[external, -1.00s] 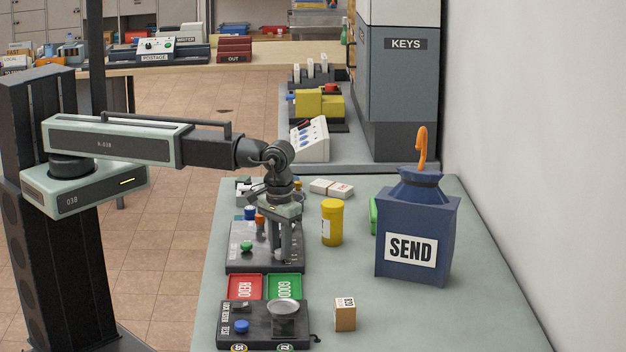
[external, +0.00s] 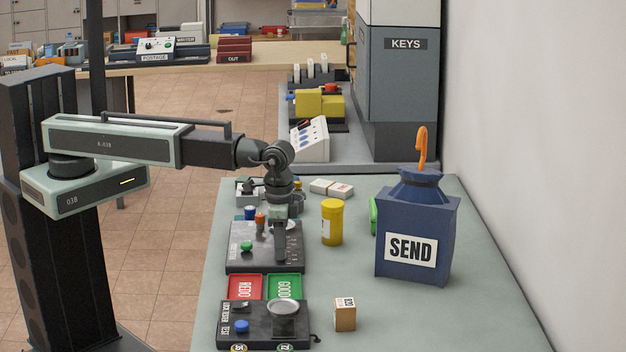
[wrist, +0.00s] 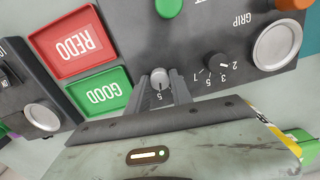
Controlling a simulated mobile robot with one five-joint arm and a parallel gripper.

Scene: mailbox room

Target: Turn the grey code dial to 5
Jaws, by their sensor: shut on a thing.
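The grey code dial (wrist: 159,77) is a small round knob on the dark panel (wrist: 125,35), seen in the wrist view. A white 5 shows just below it, between my fingers. The other numbers around it are hidden by my fingers, and I cannot make out a pointer on the knob. My gripper (wrist: 161,88) is shut on the grey dial, one finger on either side. In the external view my gripper (external: 281,255) reaches straight down onto the right part of the panel (external: 250,258), and the dial is hidden there.
A black dial (wrist: 217,62) with numbers and a large silver disc (wrist: 277,45) sit close on the right. A green button (external: 246,246) is left of my gripper. Red REDO (external: 245,287) and green GOOD (external: 285,287) trays lie in front. A yellow bottle (external: 332,222) stands right.

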